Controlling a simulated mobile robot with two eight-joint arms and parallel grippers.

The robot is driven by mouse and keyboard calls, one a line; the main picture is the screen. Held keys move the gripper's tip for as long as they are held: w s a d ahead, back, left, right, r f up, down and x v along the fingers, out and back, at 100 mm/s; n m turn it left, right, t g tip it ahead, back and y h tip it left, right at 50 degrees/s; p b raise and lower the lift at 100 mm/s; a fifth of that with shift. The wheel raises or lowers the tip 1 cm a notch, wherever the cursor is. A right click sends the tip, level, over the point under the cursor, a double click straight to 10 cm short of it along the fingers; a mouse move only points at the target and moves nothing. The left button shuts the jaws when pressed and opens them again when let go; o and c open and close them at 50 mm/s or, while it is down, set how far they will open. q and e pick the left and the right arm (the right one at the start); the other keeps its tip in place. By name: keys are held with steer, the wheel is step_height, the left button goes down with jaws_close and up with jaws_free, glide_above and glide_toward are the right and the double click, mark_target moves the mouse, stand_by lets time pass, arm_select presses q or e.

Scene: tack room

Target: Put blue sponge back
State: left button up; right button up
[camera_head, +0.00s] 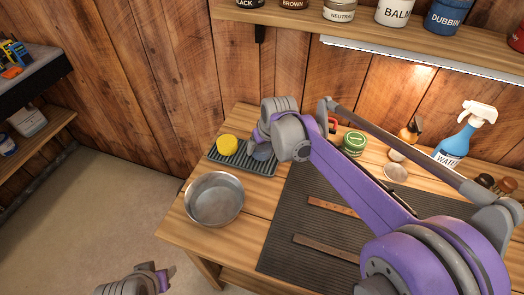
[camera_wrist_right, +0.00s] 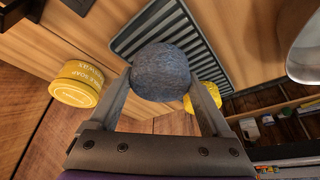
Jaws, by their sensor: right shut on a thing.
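The blue sponge (camera_wrist_right: 160,70), a rounded grey-blue lump, sits between the fingers of my right gripper (camera_wrist_right: 164,88) in the wrist view. In the head view the sponge (camera_head: 263,153) shows small beside my right gripper (camera_head: 258,142), partly hidden by it, over the right part of the ribbed grey rack (camera_head: 238,182). The rack (camera_wrist_right: 150,28) lies behind the sponge in the wrist view; I cannot tell whether they touch. A yellow sponge (camera_head: 228,145) rests on the rack's left part. My left gripper (camera_head: 158,277) is low at the left, its jaws unclear.
A metal bowl (camera_head: 214,199) stands just in front of the rack. A dark ribbed mat (camera_head: 285,245) with brown strips lies to the right. A green tin (camera_head: 353,143) and a spray bottle (camera_head: 463,138) stand behind. A yellow tin (camera_wrist_right: 78,83) shows beside the gripper.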

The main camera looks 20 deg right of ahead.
steer(key=shift+f, duration=1.15)
steer(key=shift+f, duration=0.1)
steer(key=o, duration=1.2)
steer(key=shift+o, duration=0.2)
steer(key=shift+r, duration=0.3)
steer(key=p+v, duration=0.1)
steer(key=v, duration=1)
steer(key=shift+r, duration=0.35)
steer(key=shift+s+d, duration=0.1)
